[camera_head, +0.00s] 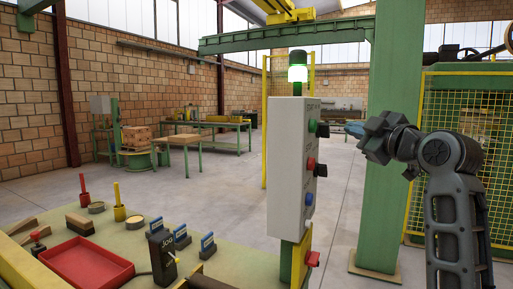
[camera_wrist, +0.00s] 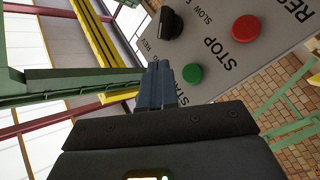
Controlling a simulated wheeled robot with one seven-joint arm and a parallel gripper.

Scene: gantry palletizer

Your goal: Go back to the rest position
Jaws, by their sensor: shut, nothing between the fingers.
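My gripper (camera_wrist: 161,72) is shut and empty in the wrist view, its two dark fingers together. In the head view my arm rises at the right and bends left at the top, with the hand (camera_head: 385,137) in the air to the right of the control box (camera_head: 290,165). The fingers cannot be made out clearly there. In the wrist view the box's button panel (camera_wrist: 222,65) lies beyond the fingertips, with a green start button (camera_wrist: 192,73), a red stop button (camera_wrist: 246,28) and a black selector knob (camera_wrist: 171,23). I cannot tell the exact gap to the panel.
A lit green signal lamp (camera_head: 298,68) tops the control box. A green post (camera_head: 385,210) and a yellow mesh fence (camera_head: 490,130) stand near my arm. A bench with a red tray (camera_head: 88,265) is at the lower left. Open floor (camera_head: 225,205) lies beyond.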

